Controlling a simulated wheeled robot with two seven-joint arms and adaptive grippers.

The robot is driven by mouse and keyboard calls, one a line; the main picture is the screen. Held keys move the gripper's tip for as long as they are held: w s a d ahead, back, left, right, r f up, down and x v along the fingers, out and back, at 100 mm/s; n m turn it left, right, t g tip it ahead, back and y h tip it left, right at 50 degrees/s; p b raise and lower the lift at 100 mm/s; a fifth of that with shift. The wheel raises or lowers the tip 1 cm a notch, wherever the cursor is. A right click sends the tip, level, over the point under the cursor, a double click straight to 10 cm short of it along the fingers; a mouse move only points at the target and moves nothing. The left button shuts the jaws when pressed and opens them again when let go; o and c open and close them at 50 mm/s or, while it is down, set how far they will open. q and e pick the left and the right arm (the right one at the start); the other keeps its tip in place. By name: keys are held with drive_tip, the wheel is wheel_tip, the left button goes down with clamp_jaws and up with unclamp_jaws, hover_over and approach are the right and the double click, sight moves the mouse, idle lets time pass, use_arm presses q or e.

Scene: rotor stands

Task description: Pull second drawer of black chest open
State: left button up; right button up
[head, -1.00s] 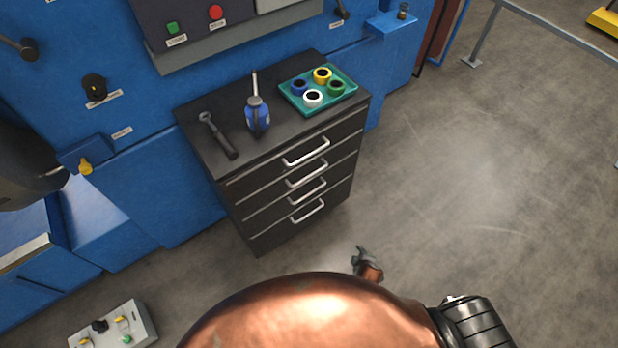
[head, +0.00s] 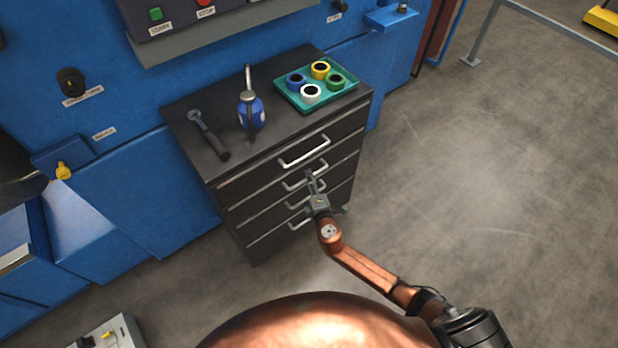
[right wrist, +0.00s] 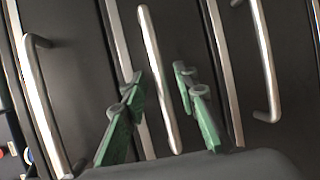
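The black chest (head: 232,197) stands against a blue machine, with several drawers, each with a silver bar handle, and all look closed. The second drawer's handle (head: 296,184) is partly covered by my right gripper (head: 311,178), which reaches up to the chest front. In the right wrist view, the fingers of my right gripper (right wrist: 160,88) are apart, one on each side of the second handle (right wrist: 150,55), with gaps visible. The top handle (right wrist: 42,105) is to the left there and a lower handle (right wrist: 266,65) to the right. My left gripper is not in view.
On the chest top lie a wrench-like tool (head: 209,135), a blue oil can (head: 251,112) and a teal tray (head: 292,103) with several tape rolls. The floor (head: 480,190) to the right is clear. A grey control box (head: 115,335) is at lower left.

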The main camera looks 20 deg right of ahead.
drive_tip(key=shift+w+f, duration=0.15)
drive_tip(key=shift+w, duration=0.55)
clamp_jaws()
idle(0.3)
